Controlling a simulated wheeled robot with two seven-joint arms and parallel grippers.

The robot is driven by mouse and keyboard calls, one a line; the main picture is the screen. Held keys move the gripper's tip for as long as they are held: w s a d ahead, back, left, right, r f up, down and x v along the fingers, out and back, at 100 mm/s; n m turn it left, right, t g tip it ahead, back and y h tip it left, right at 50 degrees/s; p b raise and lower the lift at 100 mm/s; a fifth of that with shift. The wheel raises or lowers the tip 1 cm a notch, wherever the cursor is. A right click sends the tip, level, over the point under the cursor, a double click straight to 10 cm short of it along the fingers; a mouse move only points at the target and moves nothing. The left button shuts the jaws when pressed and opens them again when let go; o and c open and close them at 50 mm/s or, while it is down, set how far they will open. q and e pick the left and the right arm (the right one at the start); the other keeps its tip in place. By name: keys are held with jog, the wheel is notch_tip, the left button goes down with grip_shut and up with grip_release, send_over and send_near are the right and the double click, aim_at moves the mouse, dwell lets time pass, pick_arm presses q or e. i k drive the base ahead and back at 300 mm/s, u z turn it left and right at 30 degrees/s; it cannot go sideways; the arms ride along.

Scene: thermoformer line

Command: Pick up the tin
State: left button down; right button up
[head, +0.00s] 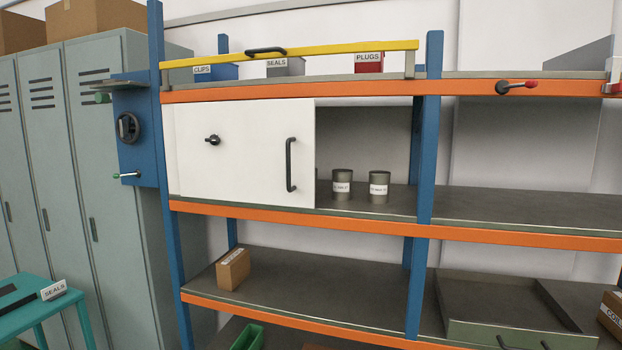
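Two grey-green cylindrical tins with white labels stand upright on the middle shelf, in the open part to the right of the white sliding panel. The left tin (342,185) is close to the panel's right edge, and the right tin (379,186) stands a small gap away from it. Their label text is too small to read surely. The white panel (245,153) with a black vertical handle (291,165) and a small black knob (212,140) covers the left part of that shelf. A sliver of something dark shows at the panel's edge. Neither of my grippers is in view.
A yellow bar (330,48) crosses before the top shelf's bins labelled CLIPS, SEALS and PLUGS. A blue upright (425,150) stands right of the tins. A cardboard box (233,269) sits below. A teal table (40,305) stands lower left. The middle shelf's right bay (530,212) is bare.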

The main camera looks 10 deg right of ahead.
aim_at(379, 181)
jog(key=u, duration=0.1)
jog(key=i, duration=1.2)
jog(key=z, duration=0.9)
